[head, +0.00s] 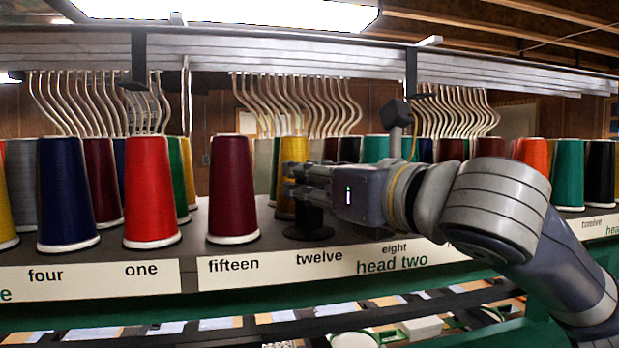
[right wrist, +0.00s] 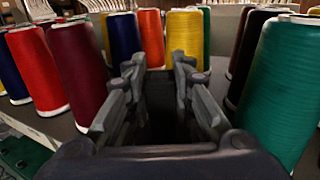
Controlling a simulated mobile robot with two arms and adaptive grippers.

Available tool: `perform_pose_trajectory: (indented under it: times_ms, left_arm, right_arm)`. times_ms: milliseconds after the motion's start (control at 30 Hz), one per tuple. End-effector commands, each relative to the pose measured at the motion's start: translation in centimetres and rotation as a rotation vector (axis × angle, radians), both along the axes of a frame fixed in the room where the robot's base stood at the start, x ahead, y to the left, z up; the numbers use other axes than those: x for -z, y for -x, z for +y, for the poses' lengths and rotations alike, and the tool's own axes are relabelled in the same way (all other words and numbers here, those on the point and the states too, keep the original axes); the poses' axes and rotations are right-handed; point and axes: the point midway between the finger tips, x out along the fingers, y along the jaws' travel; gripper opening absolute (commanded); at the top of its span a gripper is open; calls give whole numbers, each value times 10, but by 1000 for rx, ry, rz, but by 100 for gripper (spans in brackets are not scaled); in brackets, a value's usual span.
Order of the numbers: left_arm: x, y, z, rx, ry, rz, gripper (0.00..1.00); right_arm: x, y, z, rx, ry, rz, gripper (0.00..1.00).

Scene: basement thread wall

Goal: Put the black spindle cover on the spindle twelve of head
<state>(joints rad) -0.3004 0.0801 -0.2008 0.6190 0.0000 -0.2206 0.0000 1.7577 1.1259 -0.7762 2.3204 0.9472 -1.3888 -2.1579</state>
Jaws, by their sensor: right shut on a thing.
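My right gripper (head: 296,186) reaches in from the right in the head view, at the front row of the shelf above the "twelve" label (head: 319,258) of head two. It is shut on the black spindle cover (head: 306,223), whose dark, wide lower part shows below the fingers at the shelf. The upper part of the cover is mostly hidden by the fingers. In the right wrist view the fingers (right wrist: 158,85) stand either side of a dark gap, where the cover is hard to make out. The spindle itself is hidden. My left gripper is not in view.
A maroon cone (head: 232,187) stands close left of the gripper above "fifteen", and a yellow cone (head: 292,160) stands behind it. A teal cone (right wrist: 277,90) is close on the right in the wrist view. Curved metal thread guides (head: 300,100) hang above the shelf.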

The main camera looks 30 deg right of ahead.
Motion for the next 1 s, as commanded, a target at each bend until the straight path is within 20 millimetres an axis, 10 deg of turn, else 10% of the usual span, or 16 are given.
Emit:
perform_pose_trajectory:
  times_ms: [67, 167, 567, 1000]
  left_arm:
    - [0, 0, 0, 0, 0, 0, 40]
    - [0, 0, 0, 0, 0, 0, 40]
    - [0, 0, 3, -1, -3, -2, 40]
    - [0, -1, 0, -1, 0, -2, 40]
  right_arm:
    - [-1, 0, 0, 0, 0, 0, 11]
    - [-1, 0, 0, 0, 0, 0, 45]
    - [-1, 4, 0, -1, 0, -1, 46]
    - [-2, 84, -12, 1, 0, -5, 46]
